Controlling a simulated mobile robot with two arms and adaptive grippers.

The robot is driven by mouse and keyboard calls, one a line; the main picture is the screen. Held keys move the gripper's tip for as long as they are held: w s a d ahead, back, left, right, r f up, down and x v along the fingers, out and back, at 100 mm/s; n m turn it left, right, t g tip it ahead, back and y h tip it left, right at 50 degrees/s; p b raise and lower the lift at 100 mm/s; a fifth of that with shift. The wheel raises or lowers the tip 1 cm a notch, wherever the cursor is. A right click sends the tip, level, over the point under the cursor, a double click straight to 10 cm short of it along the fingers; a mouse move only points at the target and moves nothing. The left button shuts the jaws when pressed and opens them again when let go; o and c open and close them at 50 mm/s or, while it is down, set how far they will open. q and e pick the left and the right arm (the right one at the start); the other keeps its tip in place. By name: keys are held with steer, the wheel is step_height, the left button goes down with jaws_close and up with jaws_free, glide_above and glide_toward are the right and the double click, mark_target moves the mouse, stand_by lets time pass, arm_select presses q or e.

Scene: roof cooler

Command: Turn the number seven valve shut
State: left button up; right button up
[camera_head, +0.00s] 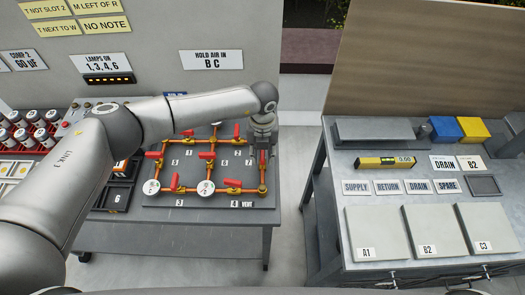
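The valve board (160,212) lies on the left table, with orange pipes, brass joints and several red valve handles. My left arm reaches over it from the left. My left gripper (263,152) points down at the board's right edge, over the right-hand vertical pipe. A red handle (263,162) shows right at its fingertips; I cannot tell whether they touch it. The finger opening is too small to judge. A number tag beside this handle is too small to read surely, so I cannot confirm it as number seven. My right gripper is out of view.
Racks of canisters (38,118) stand left. A gap separates the right bench (335,165), which holds a level, tags and tiles.

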arm_select(q)
jaws_close()
steer(key=shift+f+m+b, duration=0.15)
steer(key=shift+m+b, duration=0.25)
steer(key=shift+b, duration=0.4)
steer(key=m+b, duration=1.2)
steer(key=b, duration=0.4)
steer(key=shift+f, duration=0.1)
steer(key=shift+r+m+b, duration=0.15)
steer(key=shift+m+b, duration=0.8)
steer(key=shift+r+m+b, duration=0.1)
steer(key=shift+m+b, duration=0.8)
steer(key=shift+m, duration=0.05)
steer(key=shift+r, duration=0.1)
steer(key=shift+o, duration=1.3)
jaws_free()
